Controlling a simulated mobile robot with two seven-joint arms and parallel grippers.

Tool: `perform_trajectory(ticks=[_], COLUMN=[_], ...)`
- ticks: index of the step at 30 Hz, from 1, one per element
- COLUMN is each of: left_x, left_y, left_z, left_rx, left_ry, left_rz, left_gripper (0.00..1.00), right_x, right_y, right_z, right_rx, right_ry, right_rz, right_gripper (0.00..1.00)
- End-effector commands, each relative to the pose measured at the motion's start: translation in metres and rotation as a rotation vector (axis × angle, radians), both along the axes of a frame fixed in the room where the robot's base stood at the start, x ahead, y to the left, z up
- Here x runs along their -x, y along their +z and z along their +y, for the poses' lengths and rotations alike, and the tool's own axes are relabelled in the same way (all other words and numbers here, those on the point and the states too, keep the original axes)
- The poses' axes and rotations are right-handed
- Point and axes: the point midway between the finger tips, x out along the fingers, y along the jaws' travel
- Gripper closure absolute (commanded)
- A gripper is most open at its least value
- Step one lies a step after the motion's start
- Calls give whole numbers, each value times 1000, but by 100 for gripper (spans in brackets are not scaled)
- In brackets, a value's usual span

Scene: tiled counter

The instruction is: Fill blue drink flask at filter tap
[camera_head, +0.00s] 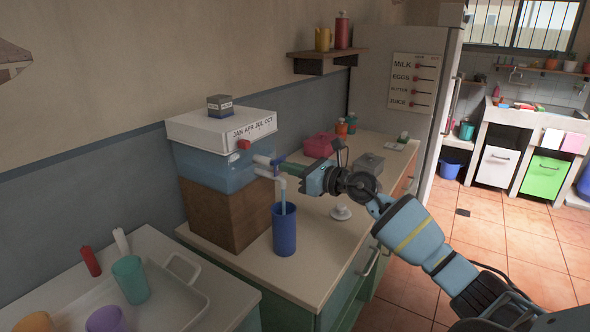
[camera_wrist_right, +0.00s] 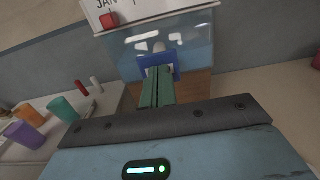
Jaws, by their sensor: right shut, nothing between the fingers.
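The blue drink flask (camera_head: 284,232) stands upright on the counter under the filter tap (camera_head: 265,167). A pale blue column (camera_head: 283,190), which looks like running water, reaches from the tap into the flask's open top. The water level inside is hidden. The water filter (camera_head: 213,165) has a clear blue tank, a white lid and a brown base. My right gripper (camera_head: 286,169) is shut and empty, its green fingertips at the tap's blue lever. In the wrist view the shut fingers (camera_wrist_right: 159,84) point at the blue lever (camera_wrist_right: 157,64); contact is unclear. My left gripper is not in view.
A white tray (camera_head: 203,312) with teal, purple and orange cups is at lower left. A pink box (camera_head: 319,145), a grey box (camera_head: 369,164) and a small white object (camera_head: 341,212) stand on the counter further right. A wall shelf (camera_head: 327,57) is above.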

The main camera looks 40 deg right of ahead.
Motion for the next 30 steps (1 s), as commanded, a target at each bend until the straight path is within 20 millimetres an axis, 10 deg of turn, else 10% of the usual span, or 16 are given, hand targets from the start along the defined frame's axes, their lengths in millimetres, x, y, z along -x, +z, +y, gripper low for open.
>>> perform_trajectory(ticks=[30], left_x=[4], left_y=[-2], left_z=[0], left_rx=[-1], left_ry=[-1], left_rz=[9], left_gripper=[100], right_x=[-4], right_y=[7], right_z=[5], right_rx=[-10], right_ry=[1], right_rz=[-16], right_gripper=[100])
